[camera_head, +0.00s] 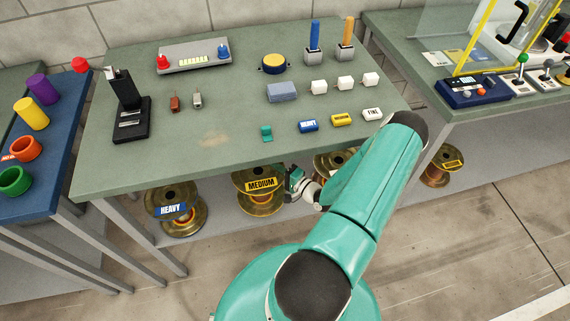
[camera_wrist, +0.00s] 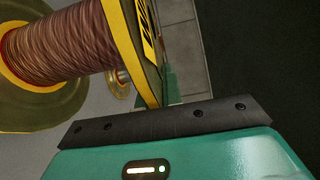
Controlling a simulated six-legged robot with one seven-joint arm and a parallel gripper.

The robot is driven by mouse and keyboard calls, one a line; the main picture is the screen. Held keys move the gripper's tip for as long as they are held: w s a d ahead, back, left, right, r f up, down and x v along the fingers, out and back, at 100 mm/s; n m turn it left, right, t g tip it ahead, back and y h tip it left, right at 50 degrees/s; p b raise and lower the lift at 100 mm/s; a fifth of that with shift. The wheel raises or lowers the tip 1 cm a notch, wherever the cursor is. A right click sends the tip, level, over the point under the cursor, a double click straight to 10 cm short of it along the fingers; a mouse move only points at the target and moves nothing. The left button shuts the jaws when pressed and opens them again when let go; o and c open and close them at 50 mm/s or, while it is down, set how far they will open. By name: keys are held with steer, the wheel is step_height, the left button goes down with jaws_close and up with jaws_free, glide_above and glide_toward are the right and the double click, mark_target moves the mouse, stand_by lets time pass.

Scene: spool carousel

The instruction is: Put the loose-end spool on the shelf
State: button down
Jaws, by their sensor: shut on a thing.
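My gripper (camera_head: 293,180) is low under the front edge of the middle table, just right of a brass-coloured spool (camera_head: 258,205) with a yellow MEDIUM label. In the wrist view, a spool wound with brown wire (camera_wrist: 65,45) has a yellow-edged flange (camera_wrist: 128,45) with a yellow label. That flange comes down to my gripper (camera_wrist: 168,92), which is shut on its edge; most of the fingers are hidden. It appears to be the MEDIUM spool. Another spool (camera_head: 322,163) is partly hidden behind my arm. I cannot tell which spool has a loose end.
A HEAVY spool (camera_head: 178,222) stands at left on the low grey shelf (camera_head: 222,215). Another yellow-labelled spool (camera_head: 436,174) is at right, under the right table. The green tabletop (camera_head: 215,120) above holds blocks, label pieces and a lever device (camera_head: 128,105). Table legs stand at left.

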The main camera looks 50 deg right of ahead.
steer(key=shift+w+a+f, duration=0.15)
steer(key=shift+w+f, duration=0.05)
steer(key=shift+w, duration=0.1)
steer(key=shift+w+f, duration=0.15)
steer(key=shift+f, duration=1.65)
steer(key=c, duration=1.6)
jaws_free()
steer(key=shift+f, duration=0.1)
steer(key=shift+o, duration=0.2)
steer(key=s, duration=1.2)
steer(key=shift+s, duration=0.1)
